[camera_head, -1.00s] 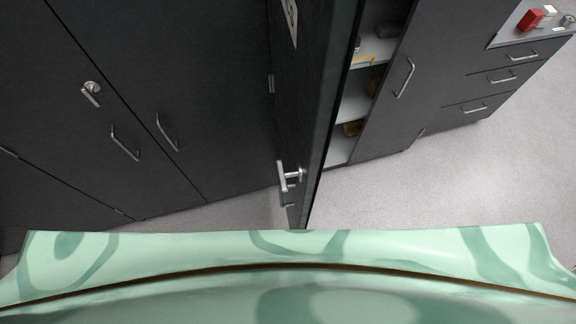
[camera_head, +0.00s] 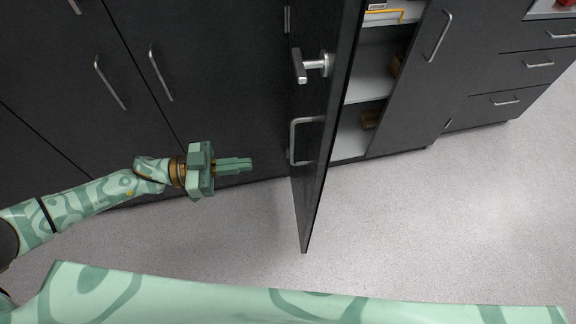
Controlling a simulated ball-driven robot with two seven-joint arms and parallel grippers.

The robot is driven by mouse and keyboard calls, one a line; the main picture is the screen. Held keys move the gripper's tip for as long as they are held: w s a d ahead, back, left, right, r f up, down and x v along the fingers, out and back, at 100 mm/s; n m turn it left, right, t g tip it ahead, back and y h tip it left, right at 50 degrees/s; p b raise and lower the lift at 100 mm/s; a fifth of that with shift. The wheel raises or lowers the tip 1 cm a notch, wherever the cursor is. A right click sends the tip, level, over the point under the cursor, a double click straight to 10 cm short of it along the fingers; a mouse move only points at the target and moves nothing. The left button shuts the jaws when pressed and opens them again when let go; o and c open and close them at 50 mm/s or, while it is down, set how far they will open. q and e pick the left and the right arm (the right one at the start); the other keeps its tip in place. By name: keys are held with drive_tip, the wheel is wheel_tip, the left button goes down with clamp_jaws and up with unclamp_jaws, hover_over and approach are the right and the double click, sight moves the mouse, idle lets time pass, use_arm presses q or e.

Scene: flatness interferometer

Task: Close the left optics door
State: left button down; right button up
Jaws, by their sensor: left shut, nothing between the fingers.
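The left optics door (camera_head: 315,125) is dark grey and stands open, swung out toward me and seen nearly edge-on. Its lever handle (camera_head: 312,66) and a bar pull (camera_head: 296,140) are on its left-facing side. The open cabinet (camera_head: 372,75) shows to the right of the door, with light shelves and a few boxes. My left gripper (camera_head: 247,163) is shut and empty, pointing right, to the left of the door and apart from it. My right gripper is not in view.
Closed dark cabinet doors with bar handles (camera_head: 161,73) stand at the left behind my left arm. A closed door (camera_head: 415,85) and a drawer unit (camera_head: 505,85) are at the right. The grey floor (camera_head: 420,220) is clear in front.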

sight(317, 157)
use_arm(q)
drive_tip(key=x, duration=1.3)
drive_tip(key=shift+w+f, duration=0.1)
drive_tip(key=shift+w+d, duration=0.1)
drive_tip(key=shift+d, duration=0.25)
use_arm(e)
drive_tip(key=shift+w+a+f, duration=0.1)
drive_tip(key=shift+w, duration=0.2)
